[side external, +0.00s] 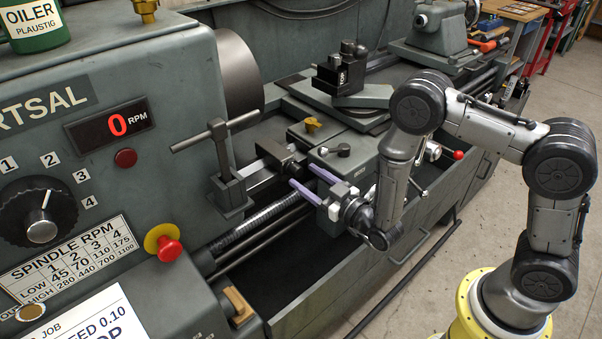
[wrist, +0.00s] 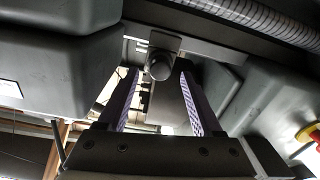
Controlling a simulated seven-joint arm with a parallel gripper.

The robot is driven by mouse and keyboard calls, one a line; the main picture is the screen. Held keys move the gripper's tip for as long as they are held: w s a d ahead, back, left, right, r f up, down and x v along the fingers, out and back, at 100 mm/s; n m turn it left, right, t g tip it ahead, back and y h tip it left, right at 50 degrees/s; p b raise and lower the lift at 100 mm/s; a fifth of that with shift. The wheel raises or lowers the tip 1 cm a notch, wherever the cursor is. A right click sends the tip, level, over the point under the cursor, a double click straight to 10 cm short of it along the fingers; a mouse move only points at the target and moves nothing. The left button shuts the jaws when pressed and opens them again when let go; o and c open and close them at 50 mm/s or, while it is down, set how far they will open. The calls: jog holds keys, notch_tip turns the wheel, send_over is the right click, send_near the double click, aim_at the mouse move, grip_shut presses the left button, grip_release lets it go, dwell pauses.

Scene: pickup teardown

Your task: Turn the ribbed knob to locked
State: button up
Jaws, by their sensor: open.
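A round dark knob (wrist: 159,66) shows in the wrist view on a short stem below a dark bar. It lies between the tips of my two purple fingers, with a gap visible on both sides. I cannot make out ribs or lock marks on it. My gripper (wrist: 159,82) is open, with nothing held. In the side view my gripper (side external: 305,175) reaches from the lower right towards a dark block (side external: 280,155) on the slide in front of the carriage. I cannot pick out the knob clearly there.
A T-handled clamp (side external: 228,165) stands left of the fingers. A threaded screw (side external: 265,220) runs below. A red-tipped lever (side external: 457,154) is to the right. The dark tray (side external: 280,275) below is open space.

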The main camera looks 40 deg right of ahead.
aim_at(294, 169)
jog(key=shift+w, duration=1.4)
jog(key=shift+c, duration=0.2)
grip_shut()
